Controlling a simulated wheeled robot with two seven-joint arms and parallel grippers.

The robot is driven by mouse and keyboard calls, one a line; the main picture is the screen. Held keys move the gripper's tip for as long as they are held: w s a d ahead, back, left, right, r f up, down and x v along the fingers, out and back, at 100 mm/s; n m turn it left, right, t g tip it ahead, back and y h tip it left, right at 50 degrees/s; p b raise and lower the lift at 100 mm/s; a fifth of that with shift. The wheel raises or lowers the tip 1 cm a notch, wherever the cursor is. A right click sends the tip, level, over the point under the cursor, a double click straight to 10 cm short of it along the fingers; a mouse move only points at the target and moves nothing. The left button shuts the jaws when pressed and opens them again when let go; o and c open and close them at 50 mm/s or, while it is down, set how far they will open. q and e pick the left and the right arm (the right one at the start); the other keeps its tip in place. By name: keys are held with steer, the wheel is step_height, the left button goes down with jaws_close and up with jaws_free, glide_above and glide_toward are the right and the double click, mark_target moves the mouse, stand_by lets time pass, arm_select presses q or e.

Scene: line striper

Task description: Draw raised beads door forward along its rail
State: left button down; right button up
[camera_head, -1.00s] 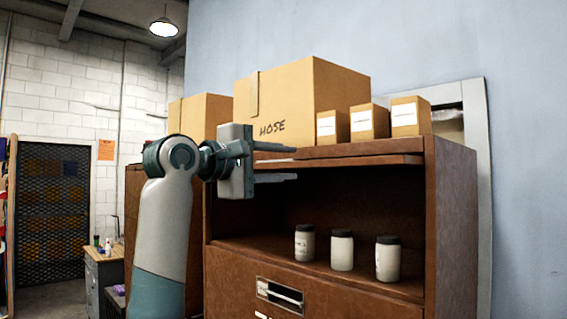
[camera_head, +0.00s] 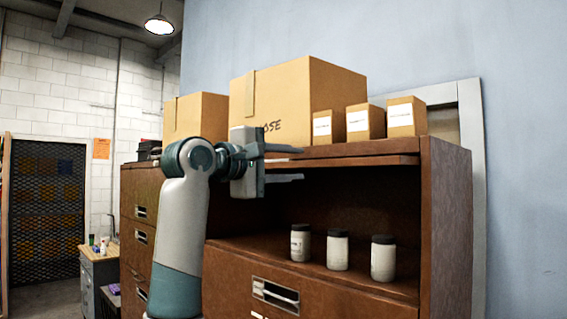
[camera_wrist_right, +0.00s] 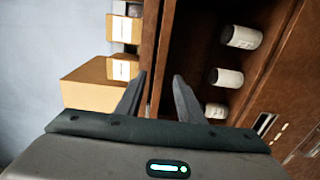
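The raised door (camera_head: 350,161) shows as a thin brown front edge just under the cabinet top, above the open compartment. It lies pushed back. Three white jars with dark lids, the middle one (camera_head: 337,250) among them, stand in that compartment; their labels are too small to read. My right gripper (camera_head: 299,164) is open before the left part of the door edge, one finger above the other. In the right wrist view my right gripper (camera_wrist_right: 160,80) has the brown edge between its fingers; I cannot tell whether they touch it. My left gripper is out of view.
A large HOSE box (camera_head: 300,95), another carton (camera_head: 195,117) and three small labelled boxes, one of them here (camera_head: 365,121), stand on the cabinet top. A drawer with a handle (camera_head: 276,296) is below the compartment. A blue wall (camera_head: 520,130) is behind.

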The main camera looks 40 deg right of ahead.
mark_target(309, 164)
steer(key=shift+w+d, duration=0.15)
steer(key=shift+d, duration=1.45)
steer(key=shift+w+d, duration=0.1)
steer(key=shift+d, duration=1.5)
jaws_close()
